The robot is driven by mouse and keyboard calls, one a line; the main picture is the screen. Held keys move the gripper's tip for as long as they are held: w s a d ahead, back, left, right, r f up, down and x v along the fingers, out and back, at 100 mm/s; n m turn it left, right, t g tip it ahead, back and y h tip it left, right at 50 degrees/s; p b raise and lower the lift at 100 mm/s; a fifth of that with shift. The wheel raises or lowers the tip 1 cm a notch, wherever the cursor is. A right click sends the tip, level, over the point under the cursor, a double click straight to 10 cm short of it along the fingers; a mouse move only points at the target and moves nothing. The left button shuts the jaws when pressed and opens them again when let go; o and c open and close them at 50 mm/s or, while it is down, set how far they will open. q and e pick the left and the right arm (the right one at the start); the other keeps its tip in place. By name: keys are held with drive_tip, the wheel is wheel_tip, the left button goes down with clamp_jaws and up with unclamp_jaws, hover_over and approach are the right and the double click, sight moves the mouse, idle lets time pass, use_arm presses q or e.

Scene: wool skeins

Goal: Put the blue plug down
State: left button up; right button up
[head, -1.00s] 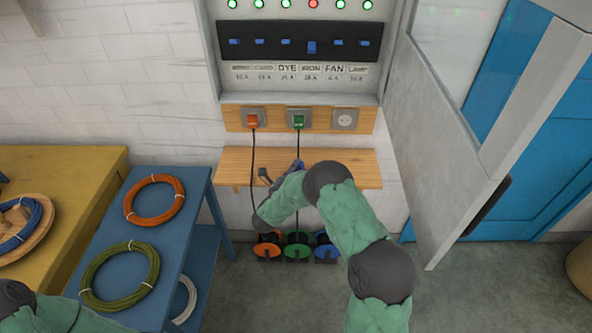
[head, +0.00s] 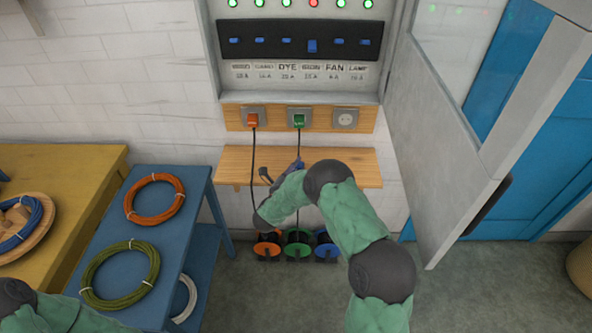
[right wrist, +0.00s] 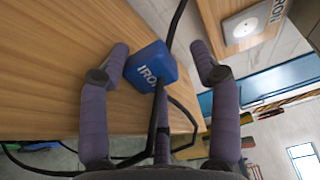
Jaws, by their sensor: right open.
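The blue plug (right wrist: 150,66), lettered IRON, rests on the wooden shelf (right wrist: 45,60) with its dark cord trailing back towards my wrist. My right gripper (right wrist: 160,50) is open, one purple finger on each side of the plug, with a visible gap on the right. In the head view my right gripper (head: 281,174) is over the shelf (head: 340,166), and the plug is too small or hidden to make out. Of my left arm only a part shows at the lower left; its gripper is out of view.
Above the shelf, an orange plug (head: 253,121) and a green plug (head: 299,121) sit in sockets; the right socket (head: 345,119) is empty. Orange, green and blue reels (head: 326,247) stand on the floor below. An open cabinet door (head: 440,150) stands to the right.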

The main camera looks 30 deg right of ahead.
drive_tip(key=p+v, duration=0.3)
drive_tip(key=v, duration=0.9)
drive_tip(key=s+a+f+n+g+y, duration=0.1)
drive_tip(key=s+a+f+n+y, duration=0.1)
drive_tip(key=a+f+n+y, duration=0.45)
drive_tip(key=s+a+f+n+g+y, duration=0.1)
drive_tip(key=s+a+f+n+y, duration=0.15)
drive_tip(key=f+n+y, duration=0.45)
drive_tip(key=s+a+f+n+g+y, duration=0.1)
drive_tip(key=s+a+f+n+g, duration=0.1)
drive_tip(key=s, duration=0.5)
drive_tip(key=s+a+f+n+g+y, duration=0.2)
drive_tip(key=s+a+n+g, duration=0.1)
drive_tip(key=s+n, duration=0.3)
drive_tip(key=s+a+f+n+g+y, duration=0.2)
drive_tip(key=s+a+n+g, duration=0.1)
drive_tip(key=s, duration=0.7)
drive_tip(key=shift+a+f+n, duration=0.35)
drive_tip(key=shift+a+n, duration=0.45)
drive_tip(key=shift+n, duration=0.15)
wheel_tip(320, 180, up, 4)
drive_tip(key=p, duration=0.4)
